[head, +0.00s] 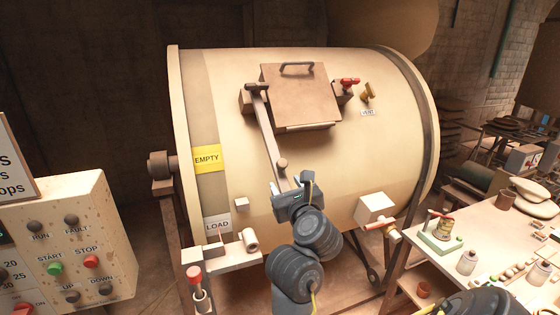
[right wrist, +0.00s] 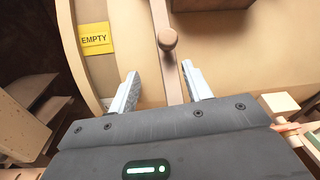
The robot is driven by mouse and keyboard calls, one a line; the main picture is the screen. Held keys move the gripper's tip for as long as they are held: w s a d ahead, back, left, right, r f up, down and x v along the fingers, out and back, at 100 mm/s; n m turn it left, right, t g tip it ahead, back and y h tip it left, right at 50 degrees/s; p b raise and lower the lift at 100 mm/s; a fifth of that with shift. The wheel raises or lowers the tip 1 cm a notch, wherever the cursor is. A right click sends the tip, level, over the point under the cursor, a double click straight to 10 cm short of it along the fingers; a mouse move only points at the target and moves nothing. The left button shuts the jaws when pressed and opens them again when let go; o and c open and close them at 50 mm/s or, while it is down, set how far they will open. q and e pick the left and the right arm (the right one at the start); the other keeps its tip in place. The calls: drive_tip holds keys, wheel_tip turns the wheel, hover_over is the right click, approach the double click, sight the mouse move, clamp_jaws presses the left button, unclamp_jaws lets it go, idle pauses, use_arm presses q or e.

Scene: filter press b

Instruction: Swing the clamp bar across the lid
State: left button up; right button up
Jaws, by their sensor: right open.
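The clamp bar (head: 267,130) is a long pale-brown bar hinged beside the lid's left edge. It hangs down the drum's front, off the lid, with a round knob (head: 282,163) near its lower end. The lid (head: 300,95) is a brown square plate with a dark handle, lying shut on top of the drum. My right gripper (head: 293,182) is open at the bar's lower end, below the knob. In the right wrist view the bar (right wrist: 171,80) runs between the two spread fingers (right wrist: 160,72), and the knob (right wrist: 167,39) is just beyond them. Contact is not visible. My left gripper is not in view.
The large cream drum (head: 215,120) fills the middle. Right of the lid are a red-handled catch (head: 349,83) and a yellow vent valve (head: 367,92). A control panel (head: 65,245) stands at left, and a cluttered bench (head: 460,285) at right. The drum face around the bar is clear.

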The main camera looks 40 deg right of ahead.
sight(283, 164)
drive_tip(key=w+d+b, duration=0.1)
drive_tip(key=w+b, duration=0.1)
drive_tip(key=w+d+r+m+b, duration=0.1)
drive_tip(key=w+d+b, duration=0.1)
drive_tip(key=w+b, duration=0.1)
drive_tip(key=w+d+m+b, duration=0.1)
drive_tip(key=w+d+b, duration=0.1)
drive_tip(key=w, duration=0.1)
drive_tip(key=shift+w+r+t+h+b, duration=0.1)
drive_tip(key=shift+r+t+h+b, duration=0.2)
drive_tip(key=shift+r, duration=0.05)
drive_tip(key=shift+w+d+r, duration=0.15)
drive_tip(key=shift+w+r, duration=0.05)
drive_tip(key=shift+w, duration=0.15)
